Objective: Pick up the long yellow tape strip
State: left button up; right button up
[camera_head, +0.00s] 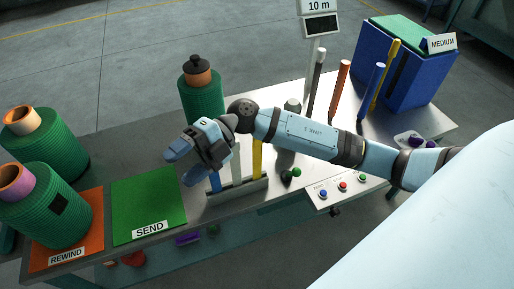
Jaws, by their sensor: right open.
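A yellow strip (257,158) stands upright in a grey slotted holder (240,193) on the bench, its top hidden behind my right arm. It is at the right end of the holder, beside a pale grey strip (236,168) and a short blue strip (214,181). My right gripper (184,166) reaches in from the right above the bench. Its blue fingers are apart with nothing between them, pointing left, left of the yellow strip and above the holder's left end. My left gripper is not in view.
Green netting rolls (45,145) stand at the left, one on the orange REWIND mat (94,212). The green SEND mat (148,200) is bare. Coloured posts (340,85) and a blue MEDIUM bin (410,75) stand at the right. A button panel (340,192) is at the front edge.

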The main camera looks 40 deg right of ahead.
jog(key=w+d+t+h+b, duration=0.1)
jog(key=w+d+h, duration=0.2)
jog(key=d+h, duration=0.3)
jog(key=w+d+m+t+h+b, duration=0.1)
jog(key=w+d+h, duration=0.3)
jog(key=d, duration=0.5)
jog(key=w+d+t+h+b, duration=0.1)
jog(key=d+h, duration=0.5)
jog(key=d, duration=0.1)
jog(key=f, duration=0.4)
jog(key=f+p, duration=0.1)
jog(key=f, duration=0.3)
jog(key=s+f, duration=0.1)
jog(key=f, duration=0.3)
jog(key=shift+d, duration=0.2)
jog(key=shift+f, duration=0.6)
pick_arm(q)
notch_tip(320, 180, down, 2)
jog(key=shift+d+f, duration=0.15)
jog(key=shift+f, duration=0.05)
pick_arm(e)
grip_shut()
jog(key=shift+r, duration=0.1)
